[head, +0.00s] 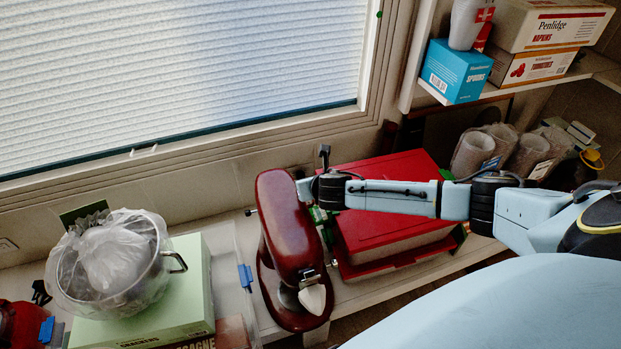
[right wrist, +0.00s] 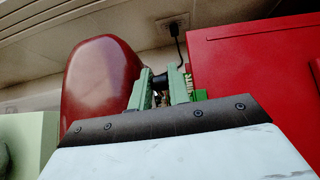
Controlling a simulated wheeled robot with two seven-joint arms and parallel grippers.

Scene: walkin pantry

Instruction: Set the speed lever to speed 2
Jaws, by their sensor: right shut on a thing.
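The dark red stand mixer (head: 287,225) stands on the counter, its head pointing toward the front. It also shows in the right wrist view (right wrist: 98,85). My right gripper (head: 318,213) reaches in from the right and is at the mixer's right side. In the right wrist view its green fingers (right wrist: 161,80) are closed around a small dark piece, the speed lever (right wrist: 160,82), beside the mixer head. The fingers hide most of the lever, and I cannot read its setting. My left gripper is not in view.
A red box (head: 385,172) stands close to the mixer's right, under my right forearm. A pale green crackers box (head: 190,290) bearing a metal pot (head: 75,285) stands left. A clear bin (head: 232,285) sits between. A shelf with boxes (head: 545,62) is at upper right.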

